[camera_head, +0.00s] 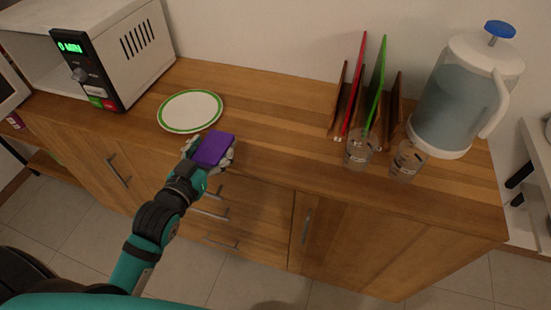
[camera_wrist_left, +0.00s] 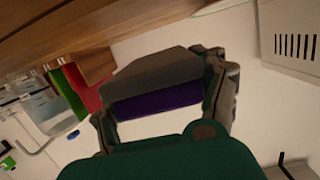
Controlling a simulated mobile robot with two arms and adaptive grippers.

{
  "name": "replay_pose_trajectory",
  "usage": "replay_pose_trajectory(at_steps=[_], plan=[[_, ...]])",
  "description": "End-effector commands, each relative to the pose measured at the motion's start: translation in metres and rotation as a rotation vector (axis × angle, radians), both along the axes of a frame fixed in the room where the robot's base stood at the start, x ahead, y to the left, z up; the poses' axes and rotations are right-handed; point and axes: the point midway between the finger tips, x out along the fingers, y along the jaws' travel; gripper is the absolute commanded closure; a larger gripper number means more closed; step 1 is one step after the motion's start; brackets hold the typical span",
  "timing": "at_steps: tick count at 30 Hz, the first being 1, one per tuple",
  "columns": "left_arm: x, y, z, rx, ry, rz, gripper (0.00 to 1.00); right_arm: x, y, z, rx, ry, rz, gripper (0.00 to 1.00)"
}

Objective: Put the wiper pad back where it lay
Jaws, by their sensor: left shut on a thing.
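The wiper pad (camera_head: 213,149) is a small purple block held between the fingers of my left gripper (camera_head: 208,152). In the left wrist view the wiper pad (camera_wrist_left: 155,102) shows a purple layer and a grey layer, with a finger of the left gripper (camera_wrist_left: 160,95) at each end. The left gripper is shut on it, near the front edge of the wooden counter (camera_head: 262,140), just in front of the plate. I cannot tell whether the pad touches the counter. My right gripper is not in view.
A white plate with a green rim (camera_head: 190,111) lies behind the gripper. A microwave (camera_head: 135,45) stands at the left. Two clear glasses (camera_head: 359,150), a rack with red and green boards (camera_head: 375,80) and a water jug (camera_head: 460,95) stand at the right. The counter's middle is clear.

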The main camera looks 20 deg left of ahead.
Motion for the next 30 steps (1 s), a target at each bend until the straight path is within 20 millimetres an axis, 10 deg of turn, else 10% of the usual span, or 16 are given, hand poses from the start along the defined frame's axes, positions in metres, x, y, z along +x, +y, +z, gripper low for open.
replay_pose_trajectory(at_steps=[7,21,30], plan=[[0.028,0.015,-0.01,-0.004,-0.007,0.009,0.56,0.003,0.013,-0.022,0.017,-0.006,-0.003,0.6],[0.105,-0.076,-0.02,-0.007,-0.004,0.007,0.56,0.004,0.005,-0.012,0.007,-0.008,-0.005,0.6],[0.125,-0.099,-0.029,0.0,-0.001,0.007,0.56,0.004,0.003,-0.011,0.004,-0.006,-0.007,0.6]])
